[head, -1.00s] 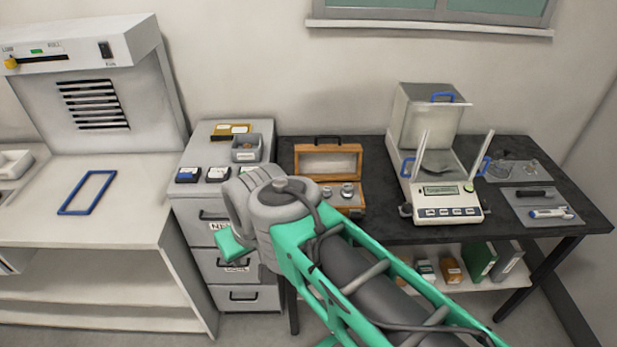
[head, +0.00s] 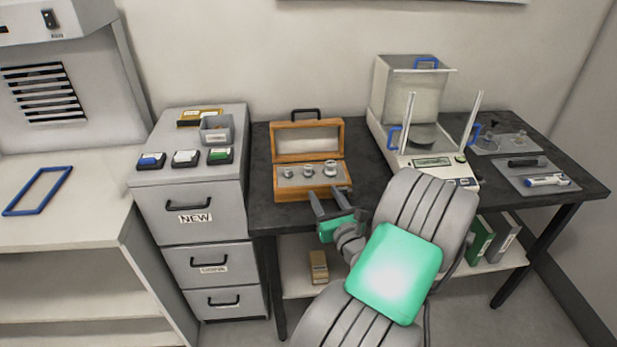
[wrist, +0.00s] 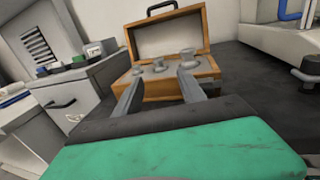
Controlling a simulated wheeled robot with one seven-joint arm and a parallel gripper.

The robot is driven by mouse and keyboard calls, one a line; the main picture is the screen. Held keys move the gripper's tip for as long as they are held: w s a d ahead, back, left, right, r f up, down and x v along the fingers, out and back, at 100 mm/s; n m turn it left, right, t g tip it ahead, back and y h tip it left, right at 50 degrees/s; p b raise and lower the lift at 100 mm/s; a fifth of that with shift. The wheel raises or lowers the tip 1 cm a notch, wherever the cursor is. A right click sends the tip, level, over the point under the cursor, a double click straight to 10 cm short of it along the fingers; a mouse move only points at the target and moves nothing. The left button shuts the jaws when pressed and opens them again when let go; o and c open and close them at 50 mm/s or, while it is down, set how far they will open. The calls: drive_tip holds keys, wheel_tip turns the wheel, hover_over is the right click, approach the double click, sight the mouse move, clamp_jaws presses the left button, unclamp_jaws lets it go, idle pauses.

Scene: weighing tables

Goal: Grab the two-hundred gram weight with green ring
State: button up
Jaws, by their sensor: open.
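An open wooden box (head: 310,193) stands on the dark table, its lid raised at the back. Three grey metal weights sit in a row in it: a left one (head: 288,172), a middle one (head: 308,170) and a right one (head: 330,168), which looks the largest. No green ring can be made out on any of them at this size. My gripper (head: 327,199) is open and empty, just in front of the box's front edge. In the wrist view, my gripper (wrist: 160,80) points at the box (wrist: 163,90), and the right finger partly overlaps its front.
A balance (head: 432,163) with a glass shield stands right of the box. A grey drawer cabinet (head: 196,215) stands left, with small coloured boxes and a grey bin (head: 216,128) on top. A grey tray (head: 530,175) lies far right. Bare dark tabletop (head: 370,140) lies between box and balance.

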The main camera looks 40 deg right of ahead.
sight(310, 171)
drive_tip(key=p+x, duration=0.1)
drive_tip(key=x, duration=0.4)
drive_tip(key=shift+w, duration=0.45)
drive_tip(key=p+x, duration=0.1)
drive_tip(key=x, duration=0.4)
drive_tip(key=shift+r, duration=0.1)
drive_tip(key=shift+s, duration=0.1)
drive_tip(key=shift+c, duration=0.5)
clamp_jaws()
